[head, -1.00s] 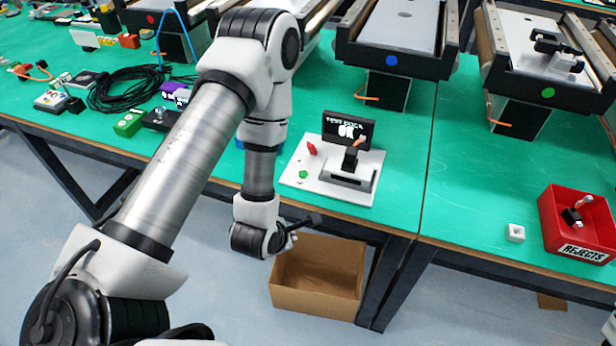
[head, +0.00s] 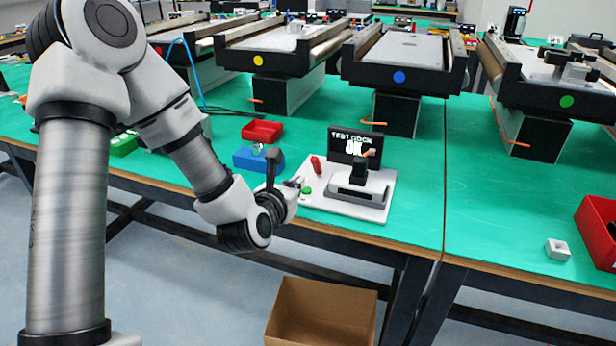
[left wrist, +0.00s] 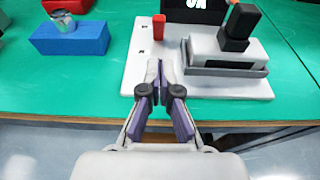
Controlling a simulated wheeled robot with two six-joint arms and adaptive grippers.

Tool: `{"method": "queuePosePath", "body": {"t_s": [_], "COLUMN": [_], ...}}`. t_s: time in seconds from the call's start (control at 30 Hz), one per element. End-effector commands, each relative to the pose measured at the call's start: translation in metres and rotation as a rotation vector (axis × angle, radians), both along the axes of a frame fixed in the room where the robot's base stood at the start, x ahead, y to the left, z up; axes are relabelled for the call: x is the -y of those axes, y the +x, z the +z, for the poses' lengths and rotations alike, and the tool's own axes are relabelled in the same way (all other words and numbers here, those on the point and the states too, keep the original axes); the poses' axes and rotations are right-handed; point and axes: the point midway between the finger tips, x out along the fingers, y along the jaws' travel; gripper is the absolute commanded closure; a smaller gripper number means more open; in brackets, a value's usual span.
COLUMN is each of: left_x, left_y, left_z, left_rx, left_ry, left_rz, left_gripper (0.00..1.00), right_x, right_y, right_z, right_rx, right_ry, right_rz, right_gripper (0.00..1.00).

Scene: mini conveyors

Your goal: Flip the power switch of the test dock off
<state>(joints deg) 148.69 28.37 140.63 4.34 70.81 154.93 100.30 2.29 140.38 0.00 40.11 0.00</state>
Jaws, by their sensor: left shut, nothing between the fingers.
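The test dock is a white plate (head: 376,213) on the green table, with a black sign (head: 352,146) reading "TEST DOCK" and, less clearly, "OK" or "ON". A red lever switch (head: 317,164) stands at its left side; it also shows upright in the left wrist view (left wrist: 159,26). A green button (head: 307,190) sits in front of it. A grey cradle holds a black device (head: 358,172) with an orange tip. My left gripper (head: 297,184) is shut and empty at the dock's front left, its fingertips (left wrist: 159,66) pointing toward the red switch, short of it. My right gripper is not in view.
A white block (head: 557,249) and a red box (head: 598,222) are to the right. Conveyors (head: 398,62) line the back. A cardboard box (head: 322,312) stands on the floor.

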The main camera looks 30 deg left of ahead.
Motion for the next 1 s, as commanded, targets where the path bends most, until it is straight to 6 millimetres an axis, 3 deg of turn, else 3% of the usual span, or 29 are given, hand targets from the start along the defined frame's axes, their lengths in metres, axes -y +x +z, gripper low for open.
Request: {"method": "queuePosePath", "body": {"t_s": [0.5,0.67,1.0], "left_x": [-0.019,-0.022,-0.022], "left_y": [0.081,0.091,0.091], "left_z": [-0.023,-0.026,-0.025], "left_rx": [0.0,-0.001,-0.002], "left_ry": [0.002,0.0,-0.001], "left_rz": [-0.001,-0.001,-0.001], "left_gripper": [1.0,1.0,1.0], "right_x": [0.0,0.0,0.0], "right_y": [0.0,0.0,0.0], "right_z": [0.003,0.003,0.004], "right_rx": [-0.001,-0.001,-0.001], "right_ry": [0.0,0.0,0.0], "right_rz": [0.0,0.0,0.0], "right_gripper": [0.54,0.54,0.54]}}
